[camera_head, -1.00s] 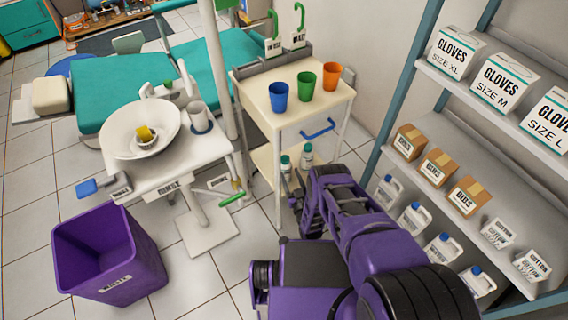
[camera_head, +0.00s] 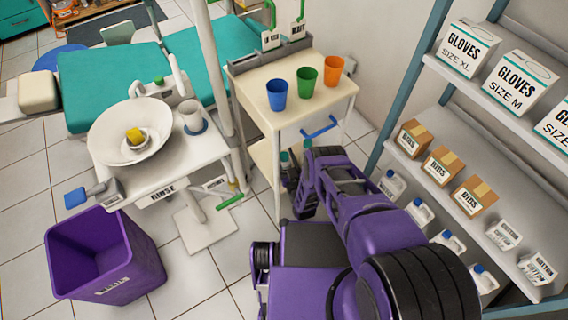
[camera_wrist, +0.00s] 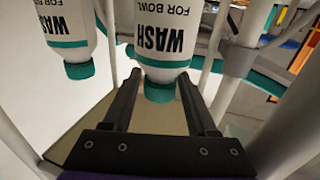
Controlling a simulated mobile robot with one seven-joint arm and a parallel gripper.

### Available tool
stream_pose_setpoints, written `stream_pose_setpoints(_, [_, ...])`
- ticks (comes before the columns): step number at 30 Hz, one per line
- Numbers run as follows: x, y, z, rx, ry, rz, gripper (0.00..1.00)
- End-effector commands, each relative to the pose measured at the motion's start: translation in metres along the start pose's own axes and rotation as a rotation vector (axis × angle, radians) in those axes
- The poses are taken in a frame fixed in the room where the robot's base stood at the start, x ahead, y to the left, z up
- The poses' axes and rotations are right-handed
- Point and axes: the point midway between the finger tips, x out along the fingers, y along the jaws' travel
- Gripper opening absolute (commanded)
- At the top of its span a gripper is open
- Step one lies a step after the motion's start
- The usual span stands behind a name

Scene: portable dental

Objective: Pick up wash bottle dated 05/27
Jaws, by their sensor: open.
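Two white wash bottles with teal caps stand side by side on the lower shelf of the white cart. In the wrist view the nearer bottle (camera_wrist: 165,35) has its cap end between my open fingers, and "WASH FOR BOWL" shows on its label. The second bottle (camera_wrist: 66,28) is to the left, outside the fingers. No date is readable on either. In the head view only small parts of the bottles show, one cap (camera_head: 307,144) among them, mostly hidden behind my arm. My gripper (camera_wrist: 160,95) is open and holds nothing; it also shows in the head view (camera_head: 291,180).
The cart's top (camera_head: 262,92) carries blue, green and orange cups above the lower shelf. Cart posts flank the bottles closely. A rinse stand with a bowl (camera_head: 108,150) and a purple bin (camera_head: 105,260) are at left. Shelving with glove boxes (camera_head: 468,48) is at right.

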Motion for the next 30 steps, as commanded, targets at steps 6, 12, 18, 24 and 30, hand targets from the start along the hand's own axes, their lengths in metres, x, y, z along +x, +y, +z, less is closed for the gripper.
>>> stream_pose_setpoints(6, [-0.0001,0.0001,0.0001,0.000,0.000,0.000,0.38])
stream_pose_setpoints(12, [-0.0002,0.0001,0.0003,0.000,-0.001,0.000,0.02])
stream_pose_setpoints(18, [-0.0003,0.0001,0.0003,0.000,-0.001,0.000,0.00])
stream_pose_setpoints(24, [-0.0003,0.0001,0.0003,0.000,-0.001,0.000,0.00])
stream_pose_setpoints(30, [-0.0003,0.0002,0.0004,0.000,-0.001,0.000,0.00])
